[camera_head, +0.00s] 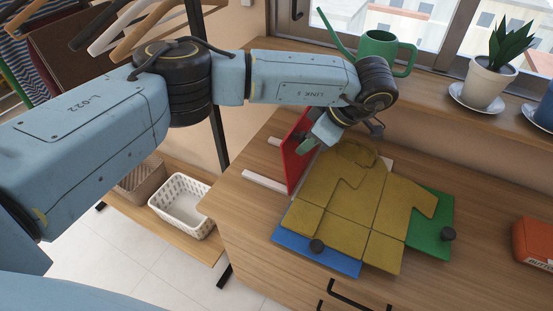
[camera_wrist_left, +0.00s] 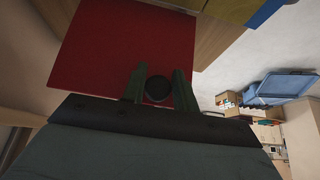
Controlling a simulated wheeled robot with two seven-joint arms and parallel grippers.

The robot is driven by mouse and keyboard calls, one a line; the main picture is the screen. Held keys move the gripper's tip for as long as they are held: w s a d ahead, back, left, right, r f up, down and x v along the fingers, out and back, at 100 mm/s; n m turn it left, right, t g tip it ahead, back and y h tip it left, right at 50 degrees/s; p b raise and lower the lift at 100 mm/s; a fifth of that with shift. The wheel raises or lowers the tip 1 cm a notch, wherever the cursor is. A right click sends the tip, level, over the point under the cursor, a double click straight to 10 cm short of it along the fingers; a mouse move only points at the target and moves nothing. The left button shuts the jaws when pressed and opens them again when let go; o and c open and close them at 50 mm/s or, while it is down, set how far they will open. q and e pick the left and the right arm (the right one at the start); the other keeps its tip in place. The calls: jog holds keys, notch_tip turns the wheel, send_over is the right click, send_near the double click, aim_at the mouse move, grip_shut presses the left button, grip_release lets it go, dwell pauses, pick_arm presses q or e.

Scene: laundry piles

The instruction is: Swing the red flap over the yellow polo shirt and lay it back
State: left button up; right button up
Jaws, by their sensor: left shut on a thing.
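The yellow polo shirt (camera_head: 345,205) lies spread on the folding board on the wooden counter, with its collar toward the back. The red flap (camera_head: 292,160) stands steeply raised at the shirt's left, and its broad face fills much of the left wrist view (camera_wrist_left: 120,55). My left gripper (camera_head: 307,145) is at this flap, shut on its dark knob (camera_wrist_left: 158,90), which sits between the two green fingers. The blue flap (camera_head: 310,254) and the green flap (camera_head: 432,222) lie flat, partly under the shirt. My right gripper is out of view.
A green watering can (camera_head: 380,48) and a potted plant (camera_head: 487,85) stand on the sill behind. An orange box (camera_head: 535,240) lies at the counter's right. A white basket (camera_head: 183,205) sits on the low shelf at left. The counter's front right is clear.

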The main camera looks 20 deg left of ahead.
aim_at(296, 134)
pick_arm(q)
jog(key=a, duration=0.3)
jog(key=shift+w+r+h, duration=0.1)
jog(key=shift+w+h, duration=0.1)
jog(key=shift+h, duration=0.2)
jog(key=shift+a, duration=0.2)
jog(key=a, duration=0.2)
jog(key=a+f+h, duration=0.1)
jog(key=shift+w+a, duration=0.3)
jog(key=shift+h, duration=0.5)
jog(key=shift+w+a+f+b, duration=0.1)
jog(key=shift+a+f+b, duration=0.1)
jog(key=shift+a+f, duration=0.25)
jog(key=shift+w+a+f+b, duration=0.1)
jog(key=shift+a+f+b, duration=0.15)
jog(key=shift+a, duration=0.45)
jog(key=shift+w+a+f+b, duration=0.15)
jog(key=shift+a+f, duration=0.2)
jog(key=shift+a, duration=0.2)
jog(key=shift+s, duration=0.1)
jog(key=shift+a, duration=0.1)
